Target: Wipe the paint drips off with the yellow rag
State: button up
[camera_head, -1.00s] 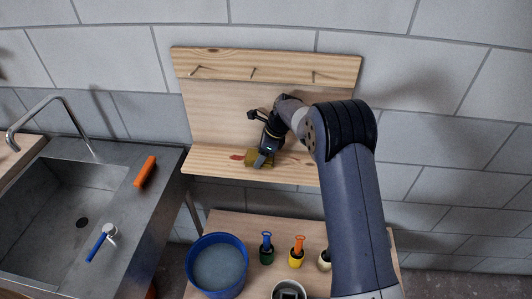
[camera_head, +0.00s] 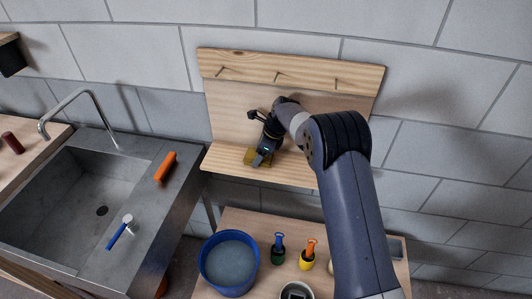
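The yellow rag (camera_head: 252,160) lies bunched against the lower batten (camera_head: 295,173), near its left end. My gripper (camera_head: 262,158) reaches down onto it from the upper right and appears shut on it; the fingertips are partly hidden. No red paint shows on the lower batten now. The part under the rag and gripper is hidden, and my arm covers the batten's right end. The upper batten (camera_head: 300,74) carries several pegs and shows no clear drips.
Below stands a wooden bench (camera_head: 240,218) with a blue bucket (camera_head: 229,262) of water and paint pots with brushes, one green (camera_head: 278,257), one yellow (camera_head: 307,263). At left is a sink (camera_head: 70,190) with an orange block (camera_head: 165,167) and a blue-handled brush (camera_head: 120,234).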

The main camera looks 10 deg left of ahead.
aim_at(249, 153)
jog(key=shift+a+p, duration=0.45)
jog(key=shift+a, duration=1.4)
jog(key=shift+d+b, duration=0.45)
jog(key=shift+d, duration=4.75)
jog(key=shift+d+f, duration=0.1)
jog(key=shift+d, duration=1.8)
jog(key=shift+d+r, duration=0.2)
jog(key=shift+d, duration=3.05)
jog(key=shift+d+f, duration=0.15)
jog(key=shift+d, duration=1.45)
jog(key=shift+a, duration=3.5)
jog(key=shift+a+p, duration=0.75)
jog(key=shift+a, duration=6.15)
